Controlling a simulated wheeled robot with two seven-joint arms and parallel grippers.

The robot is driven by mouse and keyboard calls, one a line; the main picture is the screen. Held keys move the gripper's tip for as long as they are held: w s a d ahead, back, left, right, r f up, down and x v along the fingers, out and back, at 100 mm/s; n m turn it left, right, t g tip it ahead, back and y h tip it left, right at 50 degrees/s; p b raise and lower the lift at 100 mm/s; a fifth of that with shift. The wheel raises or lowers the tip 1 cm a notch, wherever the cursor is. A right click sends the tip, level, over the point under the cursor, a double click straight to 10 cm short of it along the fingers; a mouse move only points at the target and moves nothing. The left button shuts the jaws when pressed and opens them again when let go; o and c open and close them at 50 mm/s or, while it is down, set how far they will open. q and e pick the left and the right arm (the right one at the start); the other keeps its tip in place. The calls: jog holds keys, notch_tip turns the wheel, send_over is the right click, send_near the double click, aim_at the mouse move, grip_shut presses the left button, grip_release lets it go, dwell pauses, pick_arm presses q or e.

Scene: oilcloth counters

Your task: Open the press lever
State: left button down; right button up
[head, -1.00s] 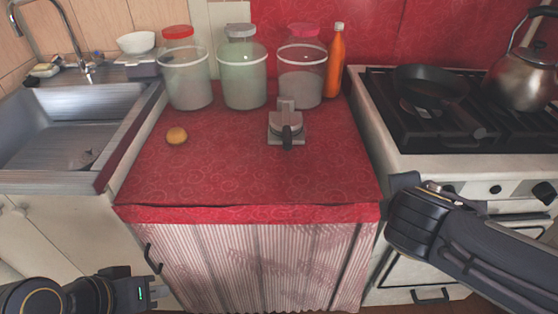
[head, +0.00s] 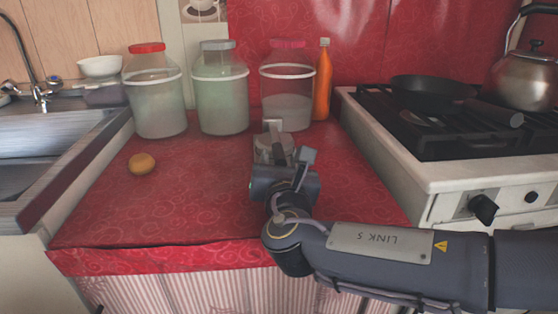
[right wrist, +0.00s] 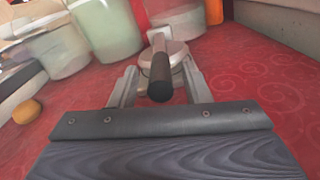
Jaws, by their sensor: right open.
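The press (head: 270,146) is a small grey metal device on the red counter, partly hidden behind my right gripper in the head view. In the right wrist view, its round grey body (right wrist: 177,52) stands ahead, with the black lever handle (right wrist: 160,78) pointing toward the camera. My right gripper (head: 284,162) is at the near side of the press. In the right wrist view, the gripper (right wrist: 160,88) is open, with one finger on each side of the black handle. A gap shows between the handle and each finger. My left gripper is out of view.
Three lidded jars (head: 220,98) and an orange bottle (head: 323,82) stand behind the press. A yellow-orange round fruit (head: 142,163) lies on the left of the counter (head: 190,205). A sink (head: 45,150) is at left, a stove (head: 440,165) with pan (head: 430,90) and kettle (head: 525,75) at right.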

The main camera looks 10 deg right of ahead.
jog(key=shift+w, duration=0.95)
grip_shut()
